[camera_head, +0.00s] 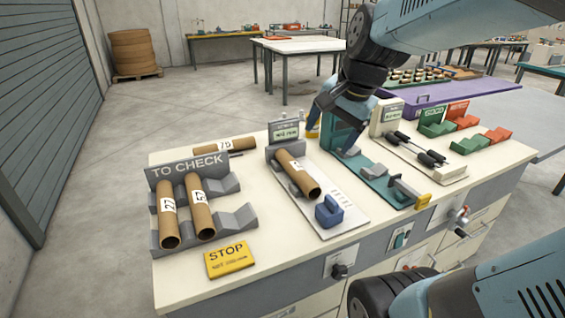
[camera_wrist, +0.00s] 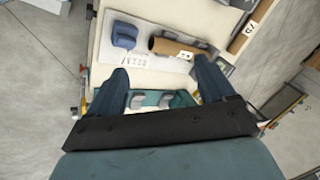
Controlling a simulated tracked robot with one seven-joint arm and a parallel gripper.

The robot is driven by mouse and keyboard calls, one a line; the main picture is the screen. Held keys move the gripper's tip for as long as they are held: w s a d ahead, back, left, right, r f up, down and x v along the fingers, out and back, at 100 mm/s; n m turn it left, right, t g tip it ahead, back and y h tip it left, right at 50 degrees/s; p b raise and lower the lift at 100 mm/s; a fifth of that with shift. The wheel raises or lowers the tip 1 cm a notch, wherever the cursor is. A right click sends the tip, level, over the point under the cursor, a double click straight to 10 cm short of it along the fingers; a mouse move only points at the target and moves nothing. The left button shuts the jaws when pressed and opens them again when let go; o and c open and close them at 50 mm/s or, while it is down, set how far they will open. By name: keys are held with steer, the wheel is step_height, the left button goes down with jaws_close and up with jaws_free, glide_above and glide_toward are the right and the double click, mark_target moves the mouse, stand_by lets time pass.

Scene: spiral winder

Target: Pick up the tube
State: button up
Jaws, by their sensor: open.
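A brown cardboard tube (camera_head: 299,173) with a white label lies tilted on a grey gauge plate beside a small display; it also shows in the wrist view (camera_wrist: 170,46). Two more tubes, labelled 27 (camera_head: 167,213) and 57 (camera_head: 200,207), lie in the grey TO CHECK rack (camera_head: 226,218). Another tube (camera_head: 223,144) lies behind the rack. My gripper (camera_head: 330,122) is above the bench, behind and right of the tube on the gauge plate. In the wrist view its fingers (camera_wrist: 157,80) are spread with no tube between them.
A blue block (camera_head: 329,212) sits near the gauge plate's front. A teal fixture (camera_head: 375,172) stands below my gripper, with a black-rollered device (camera_head: 420,150) to its right. A yellow STOP plate (camera_head: 230,259) lies at the front left. Green (camera_head: 437,122) and red trays stand farther right.

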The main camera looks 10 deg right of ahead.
steer(key=w+d+f+m+y, duration=0.2)
steer(key=w+f+m, duration=0.3)
steer(key=w+m, duration=0.7)
steer(key=m+y, duration=0.1)
steer(key=m, duration=1.2)
glide_toward(298, 165)
steer(key=shift+g, duration=0.3)
steer(key=x, duration=0.3)
steer(key=d+x, duration=0.1)
steer(key=x, duration=0.1)
steer(key=shift+w+a+f, duration=0.1)
steer(key=shift+w+f, duration=0.05)
steer(key=shift+w, duration=0.15)
steer(key=shift+a+x, duration=0.15)
steer(key=shift+x, duration=1.3)
steer(key=shift+a+x, duration=0.2)
steer(key=shift+x, duration=1.25)
steer(key=shift+s, duration=0.15)
steer(key=c, duration=1.2)
steer(key=shift+o, duration=0.2)
steer(key=shift+d+r, duration=0.1)
steer(key=shift+r, duration=0.15)
